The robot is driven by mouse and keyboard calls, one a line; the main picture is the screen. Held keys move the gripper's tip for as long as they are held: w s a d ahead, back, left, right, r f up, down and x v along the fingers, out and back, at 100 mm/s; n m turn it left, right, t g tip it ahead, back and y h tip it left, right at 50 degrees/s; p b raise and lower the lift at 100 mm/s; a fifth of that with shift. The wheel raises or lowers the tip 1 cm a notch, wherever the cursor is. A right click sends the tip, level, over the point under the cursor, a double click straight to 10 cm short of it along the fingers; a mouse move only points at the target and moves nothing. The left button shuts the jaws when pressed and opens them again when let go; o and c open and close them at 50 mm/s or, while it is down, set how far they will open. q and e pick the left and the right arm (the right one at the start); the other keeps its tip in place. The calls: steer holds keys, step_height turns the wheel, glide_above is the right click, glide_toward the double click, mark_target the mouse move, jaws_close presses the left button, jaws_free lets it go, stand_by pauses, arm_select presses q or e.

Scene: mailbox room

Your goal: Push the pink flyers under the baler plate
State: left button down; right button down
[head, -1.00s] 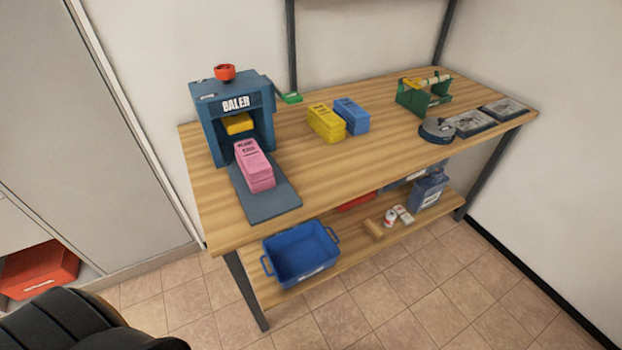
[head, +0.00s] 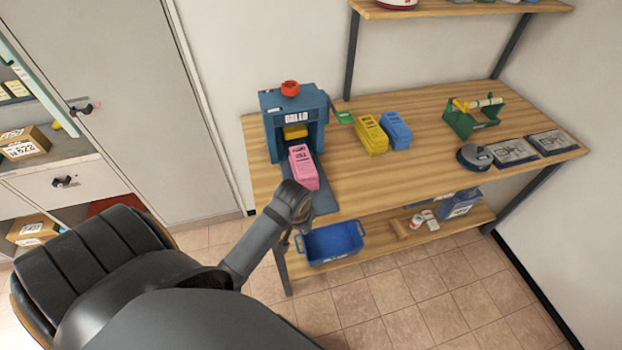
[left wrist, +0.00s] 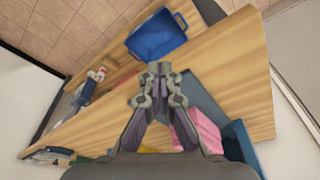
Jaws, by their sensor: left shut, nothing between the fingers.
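The pink flyers (head: 303,167) lie as a stack on the dark blue feed plate (head: 325,201) in front of the blue baler (head: 270,128). A yellow block (head: 295,132) sits inside the baler mouth above the flyers' far end. My left arm reaches over the table's front left corner, in front of the feed plate's near end; its fingers are hard to make out in the head view. In the left wrist view my left gripper (left wrist: 159,70) is shut and empty, with the pink flyers (left wrist: 204,130) beside it, apart. My right gripper is not in view.
A green holder (head: 472,120) and grey round item (head: 474,157) are farther right. A blue bin (head: 335,243) sits on the lower shelf. The table's middle front is clear.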

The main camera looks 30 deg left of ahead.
arm_select(q)
steer(key=w+a+r+n+g, duration=0.1)
steer(key=w+a+r+n, duration=0.1)
steer(key=w+r+n, duration=0.35)
step_height(320, 180, up, 3)
steer(key=n+g, duration=0.1)
steer(key=n, duration=0.1)
glide_above(314, 203)
steer(key=shift+h, duration=0.3)
steer(key=f+b, duration=0.6)
steer(key=f, duration=0.1)
steer(key=f+b, duration=0.3)
steer(key=b, duration=0.1)
steer(key=shift+s+d+f, duration=0.2)
steer(key=shift+s+f, duration=0.05)
steer(key=shift+f, duration=0.1)
steer(key=shift+w+a+f+b, duration=0.2)
steer(key=shift+b, duration=0.15)
steer(key=shift+w+a+r, duration=0.2)
steer(key=shift+w+a, duration=0.2)
steer(key=shift+a, duration=0.05)
steer(key=shift+w+a+r, duration=0.2)
steer(key=shift+w+a, duration=0.2)
steer(key=shift+a, duration=0.05)
steer(key=shift+w+a, duration=0.3)
steer(key=shift+a, duration=0.1)
